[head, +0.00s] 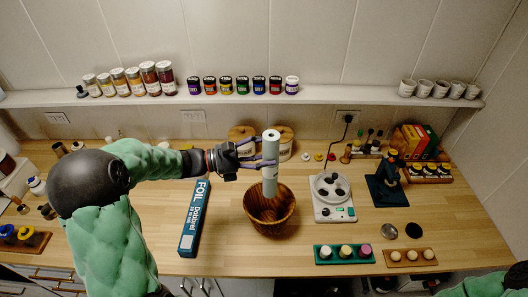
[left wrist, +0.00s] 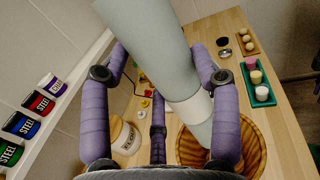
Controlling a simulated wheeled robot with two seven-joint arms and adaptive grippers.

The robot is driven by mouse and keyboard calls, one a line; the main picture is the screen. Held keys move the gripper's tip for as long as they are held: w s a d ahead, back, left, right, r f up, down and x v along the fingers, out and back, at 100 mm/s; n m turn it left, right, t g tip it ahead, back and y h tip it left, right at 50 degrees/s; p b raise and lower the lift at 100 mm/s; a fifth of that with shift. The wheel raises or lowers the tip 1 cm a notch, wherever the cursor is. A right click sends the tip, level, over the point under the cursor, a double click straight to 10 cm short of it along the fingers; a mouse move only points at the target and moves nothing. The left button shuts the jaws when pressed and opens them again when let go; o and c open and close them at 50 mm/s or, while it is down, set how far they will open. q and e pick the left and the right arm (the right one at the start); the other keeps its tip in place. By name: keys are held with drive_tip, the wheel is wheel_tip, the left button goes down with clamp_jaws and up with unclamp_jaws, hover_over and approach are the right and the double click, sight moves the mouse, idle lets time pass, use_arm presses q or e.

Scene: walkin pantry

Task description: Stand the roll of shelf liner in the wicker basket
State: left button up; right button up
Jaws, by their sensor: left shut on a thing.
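The roll of shelf liner (head: 270,165) is a pale grey-green tube, held close to upright by my left gripper (head: 262,163). The purple fingers are shut around its middle. The brown wicker basket (head: 271,221) stands on the counter directly below, its mouth open upward. The roll's lower end overlaps the far part of the basket mouth; I cannot tell how deep it sits. In the left wrist view the roll (left wrist: 160,50) runs between the fingers toward the basket (left wrist: 250,150), which is partly hidden by it. My right gripper is out of view.
A blue foil box (head: 194,220) lies left of the basket. Two round canisters (head: 286,142) stand behind. A shelf with jars (head: 330,97) runs along the wall.

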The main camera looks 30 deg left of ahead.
sight(264, 182)
use_arm(q)
drive_tip(key=shift+f+b, duration=3.6)
drive_tip(key=shift+f, duration=2.75)
drive_tip(key=o, duration=1.4)
drive_tip(key=shift+c, duration=0.2)
drive_tip(key=shift+s, duration=0.1)
drive_tip(key=v, duration=1.2)
